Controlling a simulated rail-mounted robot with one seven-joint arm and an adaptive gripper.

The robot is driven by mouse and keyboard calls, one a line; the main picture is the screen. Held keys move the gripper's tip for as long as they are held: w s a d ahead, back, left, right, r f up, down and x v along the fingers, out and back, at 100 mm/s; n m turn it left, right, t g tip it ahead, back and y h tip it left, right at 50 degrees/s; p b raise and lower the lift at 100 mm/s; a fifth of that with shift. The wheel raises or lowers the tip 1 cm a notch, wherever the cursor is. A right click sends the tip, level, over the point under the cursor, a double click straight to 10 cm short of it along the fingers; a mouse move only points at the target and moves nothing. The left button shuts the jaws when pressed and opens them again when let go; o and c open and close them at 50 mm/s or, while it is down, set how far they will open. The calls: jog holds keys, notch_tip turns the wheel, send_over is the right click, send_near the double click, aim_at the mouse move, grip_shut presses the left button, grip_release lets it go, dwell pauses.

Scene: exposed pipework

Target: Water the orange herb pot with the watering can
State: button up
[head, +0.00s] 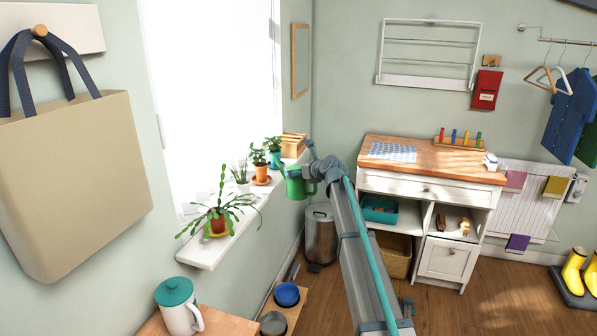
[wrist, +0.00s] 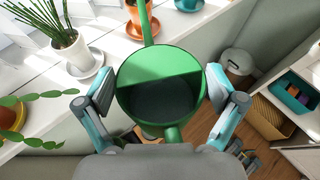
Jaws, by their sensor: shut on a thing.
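The green watering can (head: 296,186) is held off the right edge of the windowsill, beside the plants. In the wrist view the can (wrist: 158,72) is seen from above, its spout pointing up the picture across the orange herb pot (wrist: 135,15). My gripper (wrist: 160,90) is shut on the can, with a finger on each side. In the head view the orange pot (head: 260,168) stands on an orange saucer on the sill, with a leafy green herb in it. The spout tip is cut off in the wrist view, so its height over the pot cannot be told.
The white windowsill (head: 205,254) also holds a teal pot (head: 274,157), a white pot with a spiky plant (wrist: 78,62) and a trailing cactus (head: 217,223). A metal bin (head: 320,236) stands on the floor below. A white jug with a teal lid (head: 179,306) stands front left.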

aim_at(290, 167)
jog(key=shift+r, duration=0.15)
jog(key=shift+w+a+p, duration=0.25)
jog(key=shift+w+p, duration=0.1)
jog(key=shift+p, duration=0.6)
jog(key=shift+g+h, duration=0.6)
jog(key=w+a+p, duration=0.1)
jog(key=p, duration=0.2)
jog(key=w+a+f+p, duration=0.1)
jog(key=w+a+p, duration=0.1)
jog(key=shift+p, duration=1.15)
jog(key=p, duration=0.2)
jog(key=shift+w+r+g+h+p, duration=0.1)
jog(key=shift+r+g+h+p, duration=0.2)
jog(key=shift+g+p, duration=0.1)
jog(key=shift+p, duration=0.45)
jog(key=shift+r+g+h+p, duration=0.3)
jog(key=shift+r+g+p, duration=0.1)
jog(key=shift+p, duration=0.65)
jog(key=shift+w+a+r+n+g+h, duration=0.15)
jog(key=shift+r+g+h, duration=0.15)
jog(key=shift+r, duration=0.25)
jog(key=shift+w+a+r+n+g+h, duration=0.2)
jog(key=shift+r+g, duration=0.1)
jog(key=shift+r, duration=0.25)
dwell(1.4)
